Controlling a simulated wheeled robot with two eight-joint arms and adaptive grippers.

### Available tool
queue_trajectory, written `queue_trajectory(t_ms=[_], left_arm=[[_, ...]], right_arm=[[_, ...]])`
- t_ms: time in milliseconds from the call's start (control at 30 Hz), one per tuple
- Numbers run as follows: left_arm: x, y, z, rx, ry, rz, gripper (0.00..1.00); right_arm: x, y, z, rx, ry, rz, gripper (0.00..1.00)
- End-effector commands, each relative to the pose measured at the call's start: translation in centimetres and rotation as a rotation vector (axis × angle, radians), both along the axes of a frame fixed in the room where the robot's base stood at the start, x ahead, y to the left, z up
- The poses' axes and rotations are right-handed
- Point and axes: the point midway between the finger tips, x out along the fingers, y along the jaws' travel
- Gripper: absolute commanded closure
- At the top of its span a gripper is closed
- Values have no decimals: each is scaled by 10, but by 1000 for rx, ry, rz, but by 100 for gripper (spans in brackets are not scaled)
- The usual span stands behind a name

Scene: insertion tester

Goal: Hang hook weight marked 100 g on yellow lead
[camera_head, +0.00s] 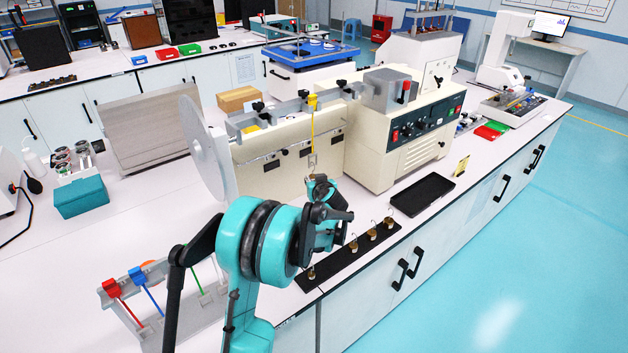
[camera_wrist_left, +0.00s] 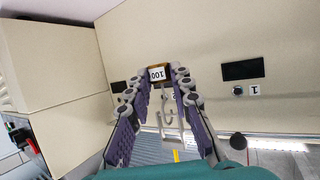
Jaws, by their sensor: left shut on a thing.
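The yellow lead (camera_head: 312,120) hangs from the beam on top of the cream tester (camera_head: 275,155). A metal link or hook (camera_head: 312,160) is at its lower end. My left gripper (camera_head: 322,190) is just below that end, in front of the tester. In the left wrist view my left gripper (camera_wrist_left: 161,80) is shut on the hook weight (camera_wrist_left: 157,73), whose label reads 100. Its hook (camera_wrist_left: 168,112) shows between the fingers, with a bit of yellow (camera_wrist_left: 176,155) beyond. Whether hook and lead end touch, I cannot tell. My right gripper is out of view.
A black weight rack (camera_head: 336,264) with several brass hook weights (camera_head: 372,234) lies to the right of my arm. A black tray (camera_head: 422,195) lies further right. A stand with red (camera_head: 111,287), blue and green leads is at the lower left.

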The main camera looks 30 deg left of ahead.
Motion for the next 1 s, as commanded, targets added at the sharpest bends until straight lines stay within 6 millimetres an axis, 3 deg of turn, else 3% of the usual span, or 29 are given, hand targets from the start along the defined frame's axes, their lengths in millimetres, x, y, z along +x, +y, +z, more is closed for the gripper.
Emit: queue_trajectory(t_ms=[333,367,433,467,800,1000], left_arm=[[0,0,-4,0,0,0,100],[0,0,-4,0,0,0,76],[0,0,-4,0,0,0,58],[0,0,-4,0,0,0,55],[-2,-2,-2,0,0,0,55],[-23,-21,9,0,0,-3,55]], right_arm=[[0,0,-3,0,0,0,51],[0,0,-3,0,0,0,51],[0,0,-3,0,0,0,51],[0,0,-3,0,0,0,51],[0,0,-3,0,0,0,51],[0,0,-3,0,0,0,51]])
